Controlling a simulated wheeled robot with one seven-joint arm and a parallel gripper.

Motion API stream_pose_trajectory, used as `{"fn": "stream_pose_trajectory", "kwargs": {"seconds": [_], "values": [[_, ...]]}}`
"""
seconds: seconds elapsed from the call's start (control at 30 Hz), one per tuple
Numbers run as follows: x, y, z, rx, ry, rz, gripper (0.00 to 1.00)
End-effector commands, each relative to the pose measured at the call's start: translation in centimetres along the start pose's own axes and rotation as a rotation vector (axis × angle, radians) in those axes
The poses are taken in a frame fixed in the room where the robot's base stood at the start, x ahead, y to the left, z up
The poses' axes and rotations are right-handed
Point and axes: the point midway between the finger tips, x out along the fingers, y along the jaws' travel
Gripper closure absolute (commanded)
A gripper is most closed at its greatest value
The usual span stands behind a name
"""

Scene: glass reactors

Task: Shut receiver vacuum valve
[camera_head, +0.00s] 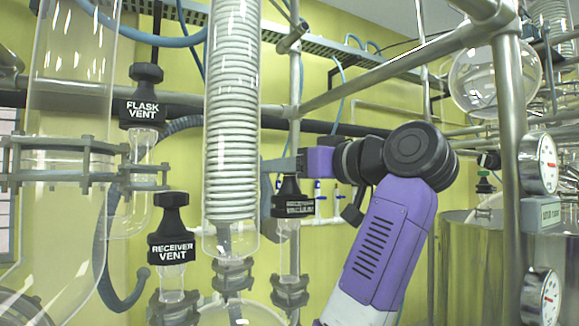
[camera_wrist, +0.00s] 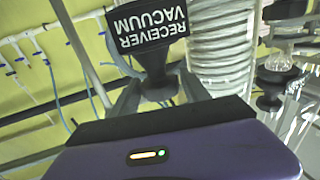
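The receiver vacuum valve (camera_wrist: 151,31) has a black label block and a black handle; its label reads upside down in the wrist view. In the head view its dark label (camera_head: 292,208) sits on a glass stem right of the coiled condenser, partly hidden by my gripper. My gripper (camera_head: 283,164) reaches in from the right at the top of this valve. In the wrist view my gripper's grey fingers (camera_wrist: 160,88) stand on either side of the valve handle. I cannot tell whether they press on it.
The receiver vent valve (camera_head: 172,246) and flask vent valve (camera_head: 143,108) stand to the left. The coiled glass condenser (camera_head: 232,110) is close beside my gripper. Metal frame rails (camera_head: 390,68) cross above my arm, and an upright post (camera_head: 512,170) with gauges stands at right.

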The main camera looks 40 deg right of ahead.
Motion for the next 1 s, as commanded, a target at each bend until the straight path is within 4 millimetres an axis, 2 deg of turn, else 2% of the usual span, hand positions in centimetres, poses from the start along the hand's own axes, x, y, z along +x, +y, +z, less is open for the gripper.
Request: {"fn": "stream_pose_trajectory", "kwargs": {"seconds": [0.03, 0.2, 0.27, 0.67, 1.0], "values": [[-0.01, -0.01, 0.01, 0.0, 0.0, 0.0, 0.54], [-0.02, -0.01, 0.01, 0.0, 0.0, 0.0, 0.87], [-0.02, -0.02, 0.01, 0.0, 0.0, 0.0, 0.96], [-0.03, -0.1, 0.01, -0.002, 0.0, 0.093, 0.96], [-0.02, -0.2, -0.15, -0.003, 0.0, 0.363, 0.96]]}}
